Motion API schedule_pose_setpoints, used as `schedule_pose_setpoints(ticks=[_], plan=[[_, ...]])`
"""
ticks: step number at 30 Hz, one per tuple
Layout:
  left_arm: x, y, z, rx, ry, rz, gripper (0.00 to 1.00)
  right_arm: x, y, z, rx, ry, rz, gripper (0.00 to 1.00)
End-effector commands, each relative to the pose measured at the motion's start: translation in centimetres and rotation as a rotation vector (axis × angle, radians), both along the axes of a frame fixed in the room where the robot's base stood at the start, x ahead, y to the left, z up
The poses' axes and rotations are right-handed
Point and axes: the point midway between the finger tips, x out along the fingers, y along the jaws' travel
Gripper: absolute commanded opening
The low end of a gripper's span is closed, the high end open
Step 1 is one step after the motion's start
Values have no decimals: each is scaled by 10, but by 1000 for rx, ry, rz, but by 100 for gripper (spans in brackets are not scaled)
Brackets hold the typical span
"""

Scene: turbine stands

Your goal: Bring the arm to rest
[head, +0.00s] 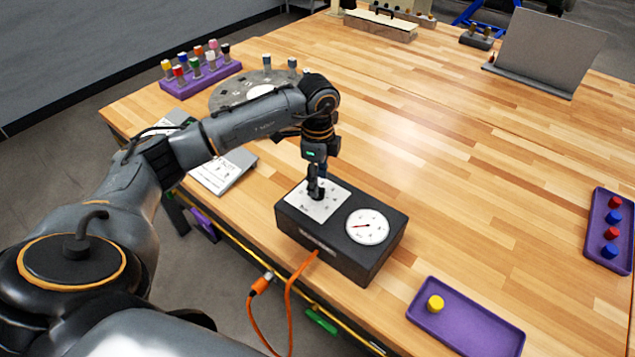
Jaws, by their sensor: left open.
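My left arm reaches in from the left and bends down over the black box (340,262) near the table's front edge. My left gripper (316,190) points down at the white plate (324,208) on the box's top. A small dark knob shows right at the fingertips; whether they touch it I cannot tell. The fingers look narrow from here, and nothing is seen held in them. A round white gauge (367,227) with a red needle sits beside the plate. My right gripper is not in view.
A purple tray (480,335) with a yellow peg lies at front right. Another purple tray (596,255) with red and blue pegs is at the right edge. A purple rack (190,86) and a grey round stand (228,97) are at the back left. An orange cable (290,290) hangs in front.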

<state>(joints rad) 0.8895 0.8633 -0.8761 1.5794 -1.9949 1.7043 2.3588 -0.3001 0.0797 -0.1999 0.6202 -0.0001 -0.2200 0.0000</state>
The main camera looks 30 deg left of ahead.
Motion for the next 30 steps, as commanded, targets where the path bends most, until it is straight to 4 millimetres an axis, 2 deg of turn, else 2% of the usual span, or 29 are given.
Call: schedule_pose_setpoints(ticks=[1,6,23,26,29,30], plan=[[0,0,7,0,0,0,49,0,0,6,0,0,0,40],[0,0,17,0,0,0,49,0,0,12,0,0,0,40],[0,-3,15,-10,-3,-10,49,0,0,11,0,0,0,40],[0,-27,9,-82,-22,-69,49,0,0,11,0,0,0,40],[-1,-80,0,-248,-77,-193,49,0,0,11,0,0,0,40],[-3,-107,-1,-338,-113,-250,49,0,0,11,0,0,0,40]])
